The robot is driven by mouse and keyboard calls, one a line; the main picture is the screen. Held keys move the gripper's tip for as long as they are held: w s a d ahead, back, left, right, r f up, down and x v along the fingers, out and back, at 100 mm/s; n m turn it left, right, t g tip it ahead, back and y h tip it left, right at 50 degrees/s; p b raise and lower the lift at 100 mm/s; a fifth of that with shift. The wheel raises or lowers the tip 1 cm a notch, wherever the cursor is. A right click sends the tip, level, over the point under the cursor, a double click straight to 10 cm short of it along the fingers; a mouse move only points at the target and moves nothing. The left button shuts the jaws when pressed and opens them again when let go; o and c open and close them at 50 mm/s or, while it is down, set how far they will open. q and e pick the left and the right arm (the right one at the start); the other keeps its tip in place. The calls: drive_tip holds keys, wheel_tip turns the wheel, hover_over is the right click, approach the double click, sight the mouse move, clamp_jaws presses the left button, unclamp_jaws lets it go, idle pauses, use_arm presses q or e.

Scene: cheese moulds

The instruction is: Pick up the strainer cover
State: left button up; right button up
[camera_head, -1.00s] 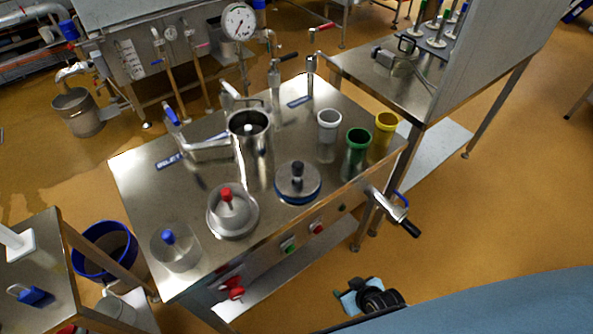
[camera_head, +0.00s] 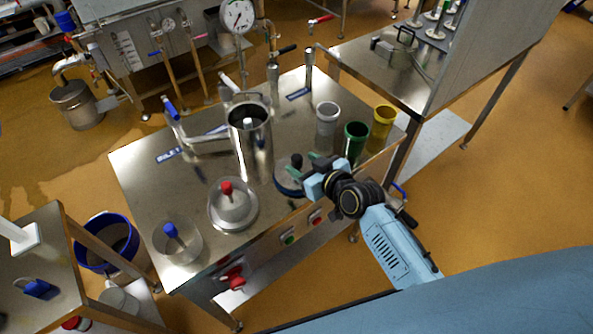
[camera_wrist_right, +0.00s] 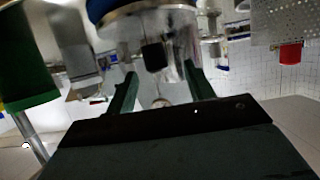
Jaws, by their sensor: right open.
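Three knobbed round covers stand along the front of the steel table. The blue-rimmed one with a black knob (camera_head: 297,160) is the one at my right gripper (camera_head: 304,178); no label shows which is the strainer cover. The others have a red knob (camera_head: 227,188) and a blue knob (camera_head: 170,230). My right gripper reaches in from the front right, open, its green fingers beside the black-knobbed cover and hiding part of it. In the right wrist view the black knob (camera_wrist_right: 154,56) appears beyond the fingers and between them, with no visible grip. My left gripper is not in view.
A tall steel cylinder (camera_head: 252,150) stands behind the covers.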

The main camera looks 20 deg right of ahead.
sight(293, 156)
drive_tip(key=shift+d+b+x, duration=0.1)
drive_tip(key=shift+b+x, duration=0.15)
drive_tip(key=shift+x, duration=1.3)
drive_tip(key=shift+d+b+x, duration=0.15)
drive_tip(key=shift+b+x, duration=0.05)
drive_tip(key=shift+x, duration=1.35)
drive_tip(key=shift+f, duration=0.1)
drive_tip(key=shift+c, duration=0.4)
drive_tip(key=shift+w, duration=0.1)
clamp_jaws()
